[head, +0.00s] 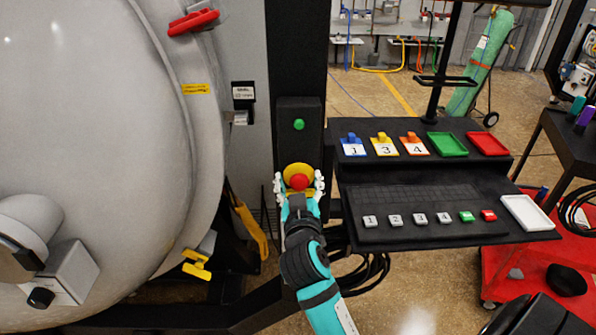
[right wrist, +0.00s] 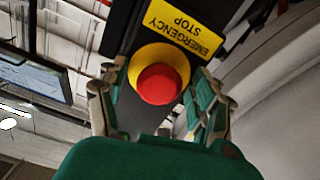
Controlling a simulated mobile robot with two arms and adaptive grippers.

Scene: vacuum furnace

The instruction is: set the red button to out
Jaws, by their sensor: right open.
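The red button (head: 298,182) is a round red mushroom head on a yellow base, on the black panel beside the furnace. It also shows in the right wrist view (right wrist: 158,84), below a yellow label (right wrist: 183,27) reading EMERGENCY STOP. My right gripper (head: 299,184) is open, with one finger on each side of the button. In the right wrist view its fingers (right wrist: 160,92) flank the yellow base. I cannot tell whether they touch it. How far the button stands out is hard to tell. My left gripper is not in view.
A green button (head: 299,124) sits above on the same panel. A black console (head: 430,205) with several keys and coloured blocks is at the right. The large grey furnace door (head: 110,130) fills the left. A red cart (head: 540,265) stands at the lower right.

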